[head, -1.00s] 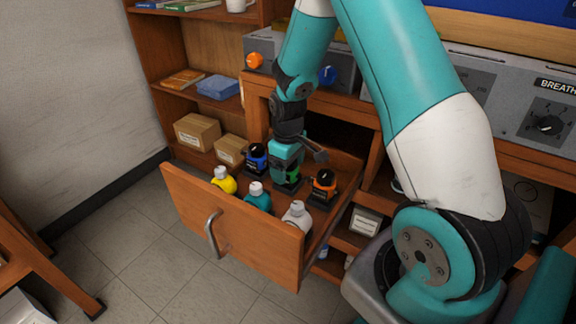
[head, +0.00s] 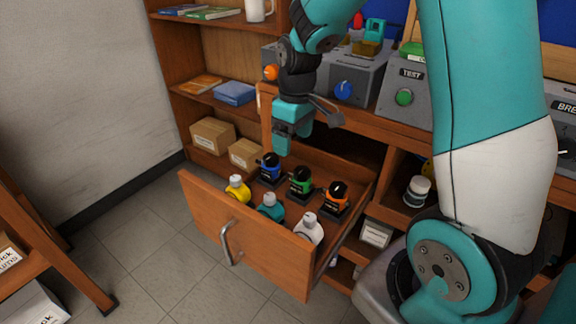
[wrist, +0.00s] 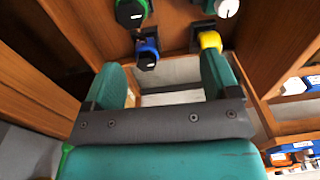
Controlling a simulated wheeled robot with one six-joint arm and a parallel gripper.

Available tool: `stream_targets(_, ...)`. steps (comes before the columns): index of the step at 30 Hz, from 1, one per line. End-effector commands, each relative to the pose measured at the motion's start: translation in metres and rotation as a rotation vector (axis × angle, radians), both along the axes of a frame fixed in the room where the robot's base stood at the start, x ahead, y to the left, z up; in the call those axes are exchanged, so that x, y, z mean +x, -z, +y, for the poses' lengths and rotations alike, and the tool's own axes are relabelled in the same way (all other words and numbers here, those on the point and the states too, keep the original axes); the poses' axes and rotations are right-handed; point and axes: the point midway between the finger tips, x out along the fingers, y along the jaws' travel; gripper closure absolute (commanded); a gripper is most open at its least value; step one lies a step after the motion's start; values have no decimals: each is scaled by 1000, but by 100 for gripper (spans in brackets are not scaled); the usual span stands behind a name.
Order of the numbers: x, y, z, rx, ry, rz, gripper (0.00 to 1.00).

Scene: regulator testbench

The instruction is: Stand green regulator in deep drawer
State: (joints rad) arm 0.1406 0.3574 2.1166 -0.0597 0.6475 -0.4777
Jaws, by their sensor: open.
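The green regulator (head: 301,181), with a black top, stands upright in the open deep drawer (head: 255,248), between the blue regulator (head: 270,168) and the orange regulator (head: 336,197). My gripper (head: 290,146) is open and empty, raised above the back left of the drawer, apart from the green regulator. In the wrist view the open fingers (wrist: 168,85) have nothing between them. The green regulator (wrist: 131,12) is partly cut off at the top edge there, with the blue regulator (wrist: 147,52) nearer the fingers.
Yellow (head: 237,188), teal (head: 270,206) and white (head: 309,228) bottles stand along the drawer front. Cardboard boxes (head: 212,135) sit on the shelf to the left. The bench with the test unit (head: 405,92) stands behind. The floor left of the drawer is clear.

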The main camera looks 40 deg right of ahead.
Motion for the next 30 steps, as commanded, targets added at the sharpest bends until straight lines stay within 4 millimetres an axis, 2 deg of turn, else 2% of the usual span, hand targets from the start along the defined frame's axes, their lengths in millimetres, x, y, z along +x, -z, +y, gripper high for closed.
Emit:
stream_targets(1,-13,-19,28,30,-32,-24,18)
stream_targets(3,-40,-42,69,85,-69,-42,18)
stream_targets(6,-90,-70,121,167,-127,-55,18)
stream_targets(10,-154,-91,164,253,-193,-46,18)
stream_targets(12,-180,-96,175,283,-219,-38,18)
stream_targets(16,-207,-100,185,312,-245,-26,18)
stream_targets(30,-209,-101,186,316,-244,-23,18)
